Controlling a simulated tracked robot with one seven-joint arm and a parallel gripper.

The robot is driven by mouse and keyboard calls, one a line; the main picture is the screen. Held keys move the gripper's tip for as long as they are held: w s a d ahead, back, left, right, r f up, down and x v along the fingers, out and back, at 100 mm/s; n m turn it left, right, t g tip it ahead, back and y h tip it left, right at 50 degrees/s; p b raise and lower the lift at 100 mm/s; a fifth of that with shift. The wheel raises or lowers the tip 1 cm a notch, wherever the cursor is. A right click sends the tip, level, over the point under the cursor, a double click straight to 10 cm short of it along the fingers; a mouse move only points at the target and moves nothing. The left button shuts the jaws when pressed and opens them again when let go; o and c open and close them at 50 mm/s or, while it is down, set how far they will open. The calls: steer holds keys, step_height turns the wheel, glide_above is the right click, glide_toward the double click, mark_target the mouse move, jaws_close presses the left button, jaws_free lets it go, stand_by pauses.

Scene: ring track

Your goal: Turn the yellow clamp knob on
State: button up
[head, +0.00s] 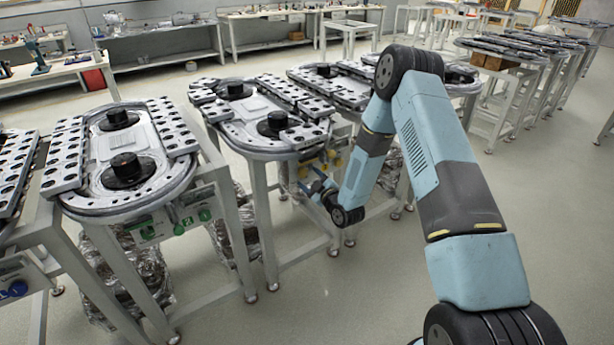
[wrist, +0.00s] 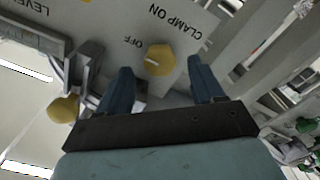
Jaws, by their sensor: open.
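My gripper (wrist: 159,67) is open, with one blue finger on each side of the knob. I cannot tell whether either finger touches it. In the head view my gripper (head: 319,188) is at the front panel of the middle ring-track station, and small yellow parts show there, too small to tell apart.
A second yellow knob (wrist: 63,108) sticks out beside a metal bracket (wrist: 87,70) at the left of the wrist view. The ring-track table (head: 262,150) stands above the panel. Another ring-track station (head: 150,208) is to its left. The floor (head: 345,300) in front is clear.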

mark_target(305, 174)
steer(key=shift+x, duration=1.55)
steer(key=shift+c, duration=0.4)
steer(key=shift+d, duration=0.1)
steer(key=c, duration=1)
